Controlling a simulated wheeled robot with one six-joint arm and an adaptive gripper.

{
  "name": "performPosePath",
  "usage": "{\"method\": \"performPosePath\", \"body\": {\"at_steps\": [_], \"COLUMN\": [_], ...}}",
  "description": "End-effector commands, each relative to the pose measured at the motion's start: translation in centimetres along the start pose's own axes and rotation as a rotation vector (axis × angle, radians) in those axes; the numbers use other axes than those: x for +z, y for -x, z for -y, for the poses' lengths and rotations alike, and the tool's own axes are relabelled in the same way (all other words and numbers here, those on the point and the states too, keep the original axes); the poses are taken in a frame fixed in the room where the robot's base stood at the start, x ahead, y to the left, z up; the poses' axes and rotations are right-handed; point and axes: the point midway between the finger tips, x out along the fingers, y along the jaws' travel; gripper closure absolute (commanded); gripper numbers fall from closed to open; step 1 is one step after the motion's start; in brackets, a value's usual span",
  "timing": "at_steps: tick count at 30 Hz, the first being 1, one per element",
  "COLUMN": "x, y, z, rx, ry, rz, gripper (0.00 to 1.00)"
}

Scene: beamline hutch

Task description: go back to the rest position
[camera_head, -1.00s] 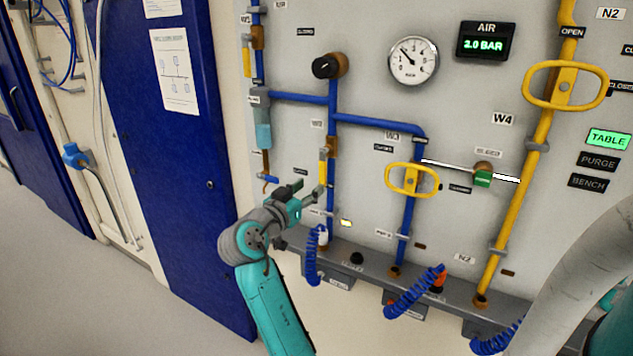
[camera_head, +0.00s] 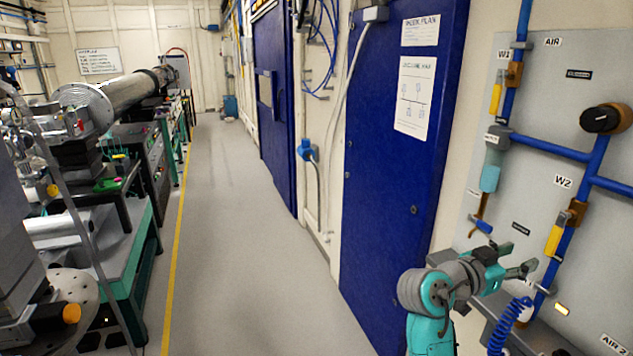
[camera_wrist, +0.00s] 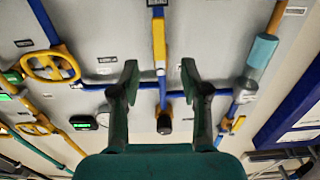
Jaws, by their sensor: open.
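My gripper (camera_head: 520,262) is at the lower right in the head view, in front of the grey pipe panel (camera_head: 548,75). In the wrist view my gripper (camera_wrist: 158,82) has its two dark fingers spread apart with nothing between them. Beyond the fingers the panel shows with a yellow valve lever (camera_wrist: 159,40) on a blue pipe. A dark knob (camera_wrist: 164,124) is seen between the fingers, farther off. I cannot tell the exact distance from the fingertips to the panel.
A blue door (camera_head: 390,190) with posted sheets stands left of the panel. A clear grey floor aisle (camera_head: 235,210) runs back, with a yellow line (camera_head: 178,235) at its left. Benches with beamline equipment (camera_head: 130,245) line the far left. A blue coiled hose (camera_head: 508,322) hangs below the gripper.

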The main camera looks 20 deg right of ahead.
Motion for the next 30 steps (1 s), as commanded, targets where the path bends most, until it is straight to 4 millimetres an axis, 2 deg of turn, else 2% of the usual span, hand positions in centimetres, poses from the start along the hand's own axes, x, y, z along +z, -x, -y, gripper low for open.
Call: {"method": "performPosePath", "body": {"at_steps": [2, 5, 11, 17, 23, 30], "x": [0.3, 1.9, 8.5, 15.5, 21.7, 27.5], "y": [0.1, 0.6, 3.1, 7.1, 11.8, 17.9], "z": [0.1, 0.3, 1.0, 0.7, -1.1, -5.2], "rx": [-0.008, -0.049, -0.240, -0.462, -0.675, -0.912], "ry": [0.007, 0.040, 0.173, 0.294, 0.380, 0.438], "rz": [0.000, 0.003, 0.009, 0.020, 0.036, 0.062], "gripper": [0.54, 0.54, 0.54, 0.54, 0.54, 0.54]}}
